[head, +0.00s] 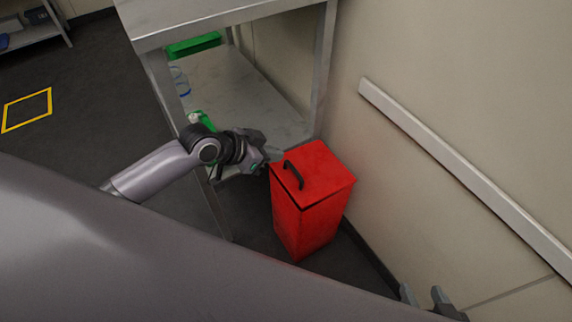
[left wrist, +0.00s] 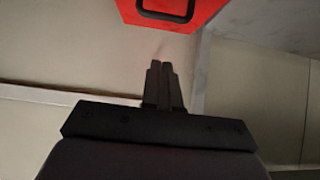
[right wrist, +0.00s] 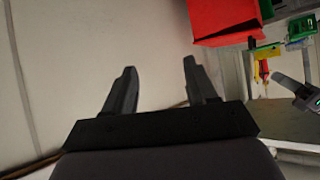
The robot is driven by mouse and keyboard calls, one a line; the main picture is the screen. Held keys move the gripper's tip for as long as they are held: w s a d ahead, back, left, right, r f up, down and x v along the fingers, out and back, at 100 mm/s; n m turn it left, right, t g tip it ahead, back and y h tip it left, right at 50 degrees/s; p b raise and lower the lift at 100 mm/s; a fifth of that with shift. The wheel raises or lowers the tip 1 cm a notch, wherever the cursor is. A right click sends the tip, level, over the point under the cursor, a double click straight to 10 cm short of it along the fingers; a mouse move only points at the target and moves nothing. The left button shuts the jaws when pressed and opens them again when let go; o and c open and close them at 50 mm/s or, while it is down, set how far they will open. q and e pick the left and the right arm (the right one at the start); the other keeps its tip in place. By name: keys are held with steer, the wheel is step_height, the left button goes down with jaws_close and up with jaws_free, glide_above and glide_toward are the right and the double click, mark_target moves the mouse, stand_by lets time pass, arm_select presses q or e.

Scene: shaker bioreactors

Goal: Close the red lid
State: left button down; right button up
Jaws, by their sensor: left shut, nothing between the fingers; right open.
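The red lid (head: 325,172) with its black handle (head: 292,174) lies over the top of the red bin (head: 305,228), which stands on the floor. A dark line runs under the lid's near edge; I cannot tell whether the lid is fully seated. My left gripper (head: 262,166) is shut and empty, close to the lid's left edge. In the left wrist view, the lid (left wrist: 205,10) and handle lie just beyond the shut fingertips (left wrist: 160,66), seemingly apart. My right gripper (head: 421,294) is open and empty, right of the bin. The right wrist view shows part of the bin (right wrist: 222,18).
A metal table (head: 325,70) with a lower shelf (head: 245,90) stands left of and behind the bin. Green items (head: 193,46) lie on the shelf. A wall with a pale rail (head: 460,165) closes off the right side. Dark floor is open at left.

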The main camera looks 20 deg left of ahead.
mark_target(287, 180)
arm_select(q)
steer(key=x, duration=0.2)
steer(key=f+b+x, duration=0.1)
steer(key=x, duration=0.1)
steer(key=s+b+x, duration=0.1)
steer(key=x, duration=0.2)
steer(key=shift+w+a+f, duration=0.1)
steer(key=shift+a+f, duration=0.15)
steer(key=shift+a, duration=0.05)
steer(key=shift+f+b, duration=0.4)
steer(key=shift+f, duration=0.25)
arm_select(e)
steer(key=shift+w+a+r+n+t+y, duration=0.25)
steer(key=shift+w+a, duration=0.1)
steer(key=shift+a, duration=0.25)
steer(key=shift+w+a+r+n+t+y, duration=0.2)
steer(key=shift+w+a, duration=0.1)
steer(key=shift+a, duration=0.3)
